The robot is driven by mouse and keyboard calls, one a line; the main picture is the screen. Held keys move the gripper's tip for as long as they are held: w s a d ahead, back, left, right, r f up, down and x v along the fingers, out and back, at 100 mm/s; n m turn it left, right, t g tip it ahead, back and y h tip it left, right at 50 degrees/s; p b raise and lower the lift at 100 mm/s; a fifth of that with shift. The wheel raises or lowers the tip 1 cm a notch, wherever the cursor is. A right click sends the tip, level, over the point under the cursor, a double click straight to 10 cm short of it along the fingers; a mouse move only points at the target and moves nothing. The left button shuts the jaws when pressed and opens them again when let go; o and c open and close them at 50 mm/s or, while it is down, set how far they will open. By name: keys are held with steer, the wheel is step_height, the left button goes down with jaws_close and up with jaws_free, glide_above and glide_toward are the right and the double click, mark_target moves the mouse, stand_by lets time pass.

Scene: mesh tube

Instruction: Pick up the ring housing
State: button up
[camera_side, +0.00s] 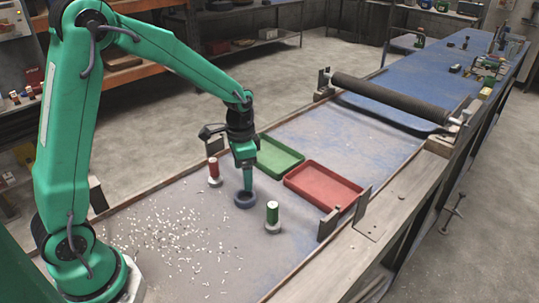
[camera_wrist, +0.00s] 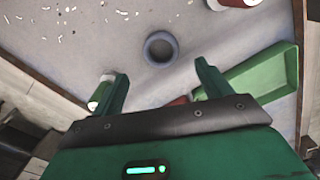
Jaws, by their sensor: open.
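The ring housing (camera_side: 246,203) is a dark blue-grey ring lying flat on the worn blue-grey bench top. In the wrist view the ring housing (camera_wrist: 147,50) shows just beyond my fingertips, roughly centred between them, with its hole facing up. My gripper (camera_side: 248,187) points down directly above or at the ring in the side view; its fingers overlap the ring's far rim there, so I cannot tell whether they touch it. In the wrist view my gripper (camera_wrist: 162,72) has its two green fingers spread wide with nothing between them.
A red cylinder (camera_side: 214,170) on a pale base stands behind left of the ring. A green cylinder (camera_side: 272,214) stands front right. A green tray (camera_side: 290,169) and a red tray (camera_side: 340,203) lie beyond. Pale scraps (camera_side: 180,240) litter the bench at left.

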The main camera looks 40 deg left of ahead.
mark_target(244, 192)
steer(key=shift+f, duration=1.35)
steer(key=shift+f, duration=0.1)
steer(key=shift+f, duration=2.5)
steer(key=shift+w, duration=0.1)
steer(key=c, duration=1.3)
